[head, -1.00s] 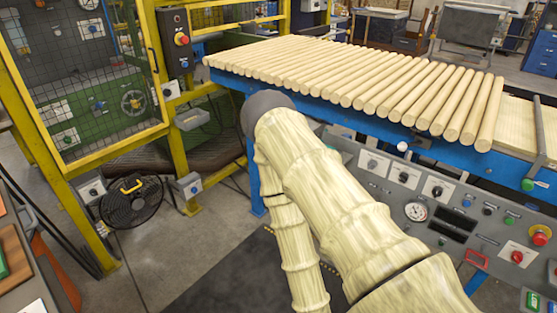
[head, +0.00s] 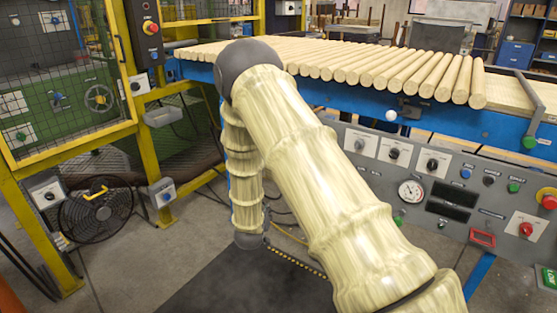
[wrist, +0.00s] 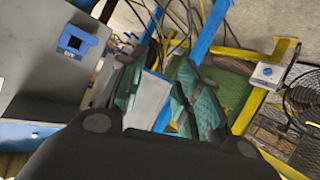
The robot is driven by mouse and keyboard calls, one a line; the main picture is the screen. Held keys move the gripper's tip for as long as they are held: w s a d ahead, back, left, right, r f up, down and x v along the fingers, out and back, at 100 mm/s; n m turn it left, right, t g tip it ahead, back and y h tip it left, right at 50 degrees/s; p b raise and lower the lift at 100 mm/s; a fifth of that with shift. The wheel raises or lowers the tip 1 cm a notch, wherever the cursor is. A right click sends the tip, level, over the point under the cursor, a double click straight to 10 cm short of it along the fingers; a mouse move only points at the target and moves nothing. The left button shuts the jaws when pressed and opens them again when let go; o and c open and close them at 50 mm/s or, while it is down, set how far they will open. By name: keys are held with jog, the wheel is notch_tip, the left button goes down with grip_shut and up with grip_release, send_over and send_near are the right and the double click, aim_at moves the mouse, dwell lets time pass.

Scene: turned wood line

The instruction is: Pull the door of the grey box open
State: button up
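My gripper (wrist: 160,82) shows in the wrist view with its teal fingers apart; it looks open. A pale grey flat surface (wrist: 150,100) shows between the fingers; I cannot tell what it belongs to or whether it is touched. A grey box-like housing (wrist: 40,55) with a blue switch (wrist: 76,41) fills the left of the wrist view; no door or handle is clear on it. I cannot tell which thing is the grey box of the task. In the head view my arm hides the gripper.
A blue-framed conveyor (head: 330,95) carries several wooden rods (head: 380,65). A grey control panel (head: 440,190) stands at right. A yellow fence (head: 150,100), small grey switch box (head: 162,192) and black fan (head: 95,210) stand at left. Cables lie on the floor; a dark mat (head: 210,285) lies in front.

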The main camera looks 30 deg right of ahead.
jog(key=w+d+r+m+h+b, duration=0.3)
jog(key=w+d+r+b, duration=0.2)
jog(key=w+r, duration=0.15)
jog(key=w+d+r+m+h+b, duration=0.3)
jog(key=w+d+r+h+b, duration=0.15)
jog(key=r, duration=0.35)
jog(key=shift+y, duration=0.35)
jog(key=shift+b+x, duration=1.4)
jog(key=shift+x, duration=3.95)
jog(key=shift+r, duration=0.2)
grip_shut()
